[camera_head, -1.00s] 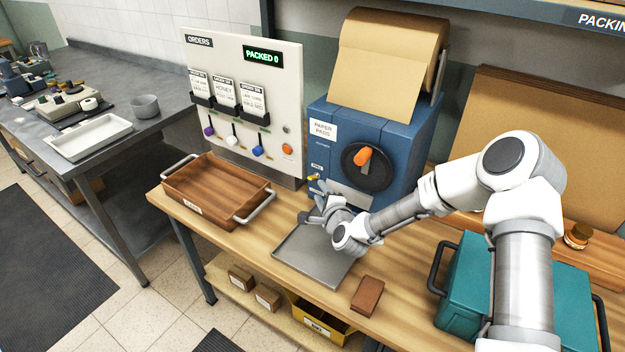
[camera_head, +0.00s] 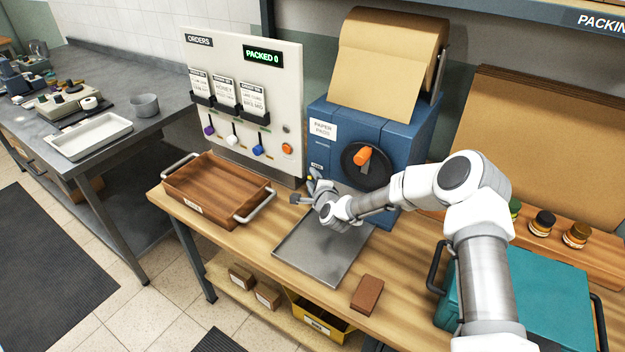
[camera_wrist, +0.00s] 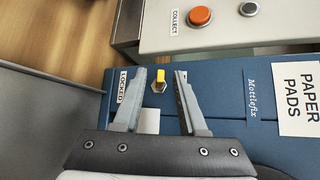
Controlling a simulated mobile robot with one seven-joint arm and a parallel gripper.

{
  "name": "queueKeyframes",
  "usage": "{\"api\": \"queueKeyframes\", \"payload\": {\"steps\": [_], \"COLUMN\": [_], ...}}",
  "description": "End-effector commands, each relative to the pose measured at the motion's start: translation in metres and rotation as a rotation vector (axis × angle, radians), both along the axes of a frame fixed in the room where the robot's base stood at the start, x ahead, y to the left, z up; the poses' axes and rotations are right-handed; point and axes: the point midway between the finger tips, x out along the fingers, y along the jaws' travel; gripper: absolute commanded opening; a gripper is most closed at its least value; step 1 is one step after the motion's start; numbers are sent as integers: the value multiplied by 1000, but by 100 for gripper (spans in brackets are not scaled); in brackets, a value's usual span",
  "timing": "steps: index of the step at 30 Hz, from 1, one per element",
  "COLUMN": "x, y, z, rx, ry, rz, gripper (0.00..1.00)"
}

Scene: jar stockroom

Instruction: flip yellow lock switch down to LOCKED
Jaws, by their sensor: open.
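The yellow lock switch (camera_wrist: 159,80) sits on the blue front of the paper pads machine (camera_head: 325,152), beside a LOCKED label (camera_wrist: 122,86). In the wrist view it shows between and just beyond my fingertips, apart from them. The wrist view is turned sideways. The lever stands out toward the top of that view; its exact setting I cannot tell. My gripper (camera_wrist: 167,74) is open and empty, one finger on each side of the switch in the picture. In the head view my gripper (camera_head: 309,186) is at the machine's lower left and mostly hides the switch.
The machine has an orange-knobbed crank (camera_head: 363,156). A metal tray (camera_head: 330,262) lies below my arm. A wooden tray (camera_head: 212,203) and the orders board (camera_head: 288,75) stand to the left. A brown block (camera_head: 367,294) and a teal case (camera_head: 535,300) are at right.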

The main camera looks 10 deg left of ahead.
Motion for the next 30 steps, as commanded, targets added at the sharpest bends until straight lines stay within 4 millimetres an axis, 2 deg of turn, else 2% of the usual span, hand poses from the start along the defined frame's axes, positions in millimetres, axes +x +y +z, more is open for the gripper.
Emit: {"api": "queueKeyframes", "payload": {"steps": [3,4,10,11,30], "x": [0,0,0,0,-1], "y": [0,0,0,0,0], "z": [0,0,0,0,-8], "rx": [0,0,0,0,-18], "ry": [0,0,0,0,-54], "rz": [0,0,0,0,1], "gripper": [41,38,2,0,0]}}
